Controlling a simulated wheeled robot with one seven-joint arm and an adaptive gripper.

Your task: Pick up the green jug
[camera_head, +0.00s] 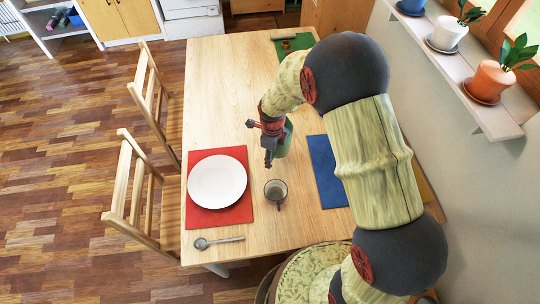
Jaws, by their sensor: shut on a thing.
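The green jug (285,141) is over the middle of the wooden table, left of the blue mat. My gripper (269,152) is at its left side and shut on it, hiding part of the jug. My arm reaches over the table's right side. I cannot tell whether the jug touches the table or hangs just above it.
A white plate (217,182) lies on a red mat (205,218), with a grey cup (276,191) beside it. A ladle (219,242) lies near the front edge. A blue mat (325,172) is at right, a green mat (304,40) at the far end. Chairs stand left.

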